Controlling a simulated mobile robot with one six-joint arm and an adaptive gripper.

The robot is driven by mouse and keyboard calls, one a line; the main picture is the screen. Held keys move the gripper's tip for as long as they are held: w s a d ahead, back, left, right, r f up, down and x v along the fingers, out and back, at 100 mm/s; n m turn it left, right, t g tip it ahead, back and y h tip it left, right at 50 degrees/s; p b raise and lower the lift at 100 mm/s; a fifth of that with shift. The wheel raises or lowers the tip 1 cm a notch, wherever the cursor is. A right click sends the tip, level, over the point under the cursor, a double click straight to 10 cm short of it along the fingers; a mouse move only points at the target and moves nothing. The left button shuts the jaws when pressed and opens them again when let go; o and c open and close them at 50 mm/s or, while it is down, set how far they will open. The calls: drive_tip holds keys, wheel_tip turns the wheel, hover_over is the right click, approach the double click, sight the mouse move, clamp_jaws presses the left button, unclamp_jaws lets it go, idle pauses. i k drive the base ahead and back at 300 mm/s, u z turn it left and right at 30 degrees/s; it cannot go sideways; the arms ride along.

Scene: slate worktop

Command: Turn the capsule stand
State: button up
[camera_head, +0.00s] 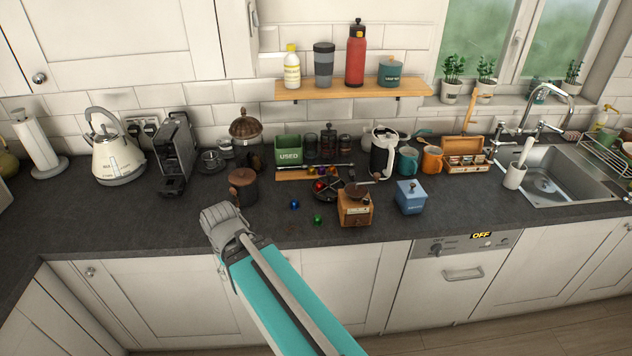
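The capsule stand (328,195) looks like a low, dark, round holder in the middle of the slate worktop. Several coloured capsules (319,185) are at its back part. A blue capsule (294,204) and a green capsule (318,219) lie loose on the worktop, left of and in front of the stand. My gripper (216,215) is at the worktop's front edge, well left of the stand and apart from it. The arm and gripper body hide the fingers, so I cannot tell how they stand.
A dark canister (243,188) stands to the left. A green "USED" bin (289,152) is behind. The worktop between my gripper and the blue capsule is clear.

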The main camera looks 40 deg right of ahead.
sight(332, 183)
drive_tip(key=z, duration=0.9)
drive_tip(key=k, duration=0.45)
drive_tip(key=z, duration=0.2)
drive_tip(key=i, duration=0.45)
